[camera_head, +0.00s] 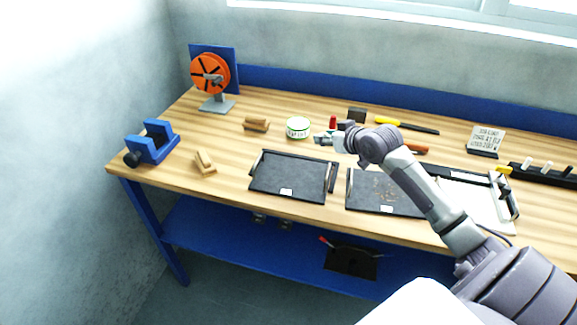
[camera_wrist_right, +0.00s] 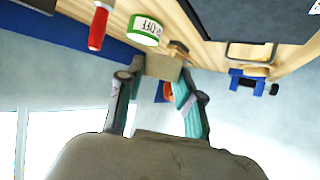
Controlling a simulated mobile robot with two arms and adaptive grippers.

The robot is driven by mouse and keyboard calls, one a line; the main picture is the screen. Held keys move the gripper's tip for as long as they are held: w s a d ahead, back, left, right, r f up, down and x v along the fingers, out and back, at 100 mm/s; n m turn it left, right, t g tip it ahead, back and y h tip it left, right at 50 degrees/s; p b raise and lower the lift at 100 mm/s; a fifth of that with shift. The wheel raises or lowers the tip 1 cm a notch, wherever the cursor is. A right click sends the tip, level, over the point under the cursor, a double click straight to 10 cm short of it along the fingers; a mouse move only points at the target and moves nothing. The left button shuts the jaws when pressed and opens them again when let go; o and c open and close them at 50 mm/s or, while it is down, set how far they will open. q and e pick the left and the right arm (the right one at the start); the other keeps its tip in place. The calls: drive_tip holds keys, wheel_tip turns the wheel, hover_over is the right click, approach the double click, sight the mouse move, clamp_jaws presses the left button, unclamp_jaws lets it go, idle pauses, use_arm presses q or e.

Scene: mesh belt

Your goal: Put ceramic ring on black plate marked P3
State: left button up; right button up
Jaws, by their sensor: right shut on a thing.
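My right gripper (camera_head: 322,139) is above the bench, behind the gap between two black plates. In the right wrist view its fingers (camera_wrist_right: 160,75) are shut on a pale beige piece (camera_wrist_right: 163,66). This appears to be the ceramic ring seen from the side; no hole shows. The left black plate (camera_head: 290,172) lies flat and empty, with a small white label. A second black plate (camera_head: 368,185), right of it, has brownish marks and a white label, and my right arm covers part of it. The labels are too small to read. My left gripper is not in view.
A white-green tin (camera_head: 298,128) stands left of the gripper, with a red handle (camera_head: 333,122) close behind. Wooden blocks (camera_head: 256,124), a blue cradle (camera_head: 152,143) and an orange reel (camera_head: 210,74) are at left. A pale tray (camera_head: 485,205) is at right.

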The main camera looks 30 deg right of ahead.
sight(294, 178)
drive_tip(key=a+f, duration=0.1)
drive_tip(key=a, duration=0.1)
drive_tip(key=w+a+f+p, duration=0.1)
drive_tip(key=a, duration=0.2)
drive_tip(key=a+f+p, duration=0.1)
drive_tip(key=a+f, duration=0.1)
drive_tip(key=a, duration=0.1)
drive_tip(key=shift+w, duration=0.15)
drive_tip(key=shift+w+a+f, duration=0.25)
drive_tip(key=shift+a+f, duration=0.5)
drive_tip(key=shift+f, duration=0.1)
wheel_tip(294, 178, down, 3)
drive_tip(key=shift+f+p, duration=0.15)
drive_tip(key=shift+p, duration=0.35)
drive_tip(key=shift+f, duration=0.2)
drive_tip(key=o, duration=1.1)
drive_tip(key=shift+f, duration=0.1)
drive_tip(key=shift+c, duration=0.2)
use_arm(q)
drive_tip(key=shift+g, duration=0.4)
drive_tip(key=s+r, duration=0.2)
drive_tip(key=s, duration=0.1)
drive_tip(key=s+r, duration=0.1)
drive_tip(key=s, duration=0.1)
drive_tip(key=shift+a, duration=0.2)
